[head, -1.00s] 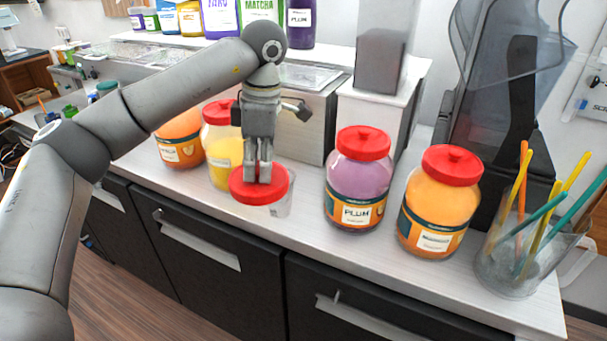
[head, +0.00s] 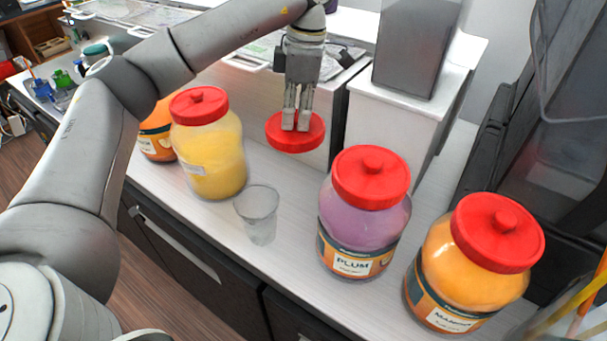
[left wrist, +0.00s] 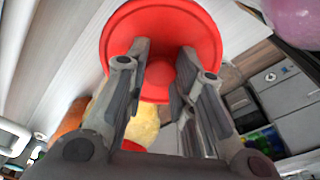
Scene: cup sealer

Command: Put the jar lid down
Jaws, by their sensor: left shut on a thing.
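My left gripper (head: 297,122) is shut on a red jar lid (head: 278,140) and holds it above the counter, in front of the grey and white machine. In the left wrist view the lid (left wrist: 202,28) shows between the two fingers (left wrist: 157,72), which grip its knob. The lid looks clear of the jars and the cup. My right gripper does not show.
A clear empty cup (head: 258,212) stands below the lid. A lidded yellow jar (head: 210,158) and an orange jar (head: 157,135) are at left. A plum jar (head: 365,222) and a mango jar (head: 466,264) stand at right. Bare counter (head: 292,200) lies between.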

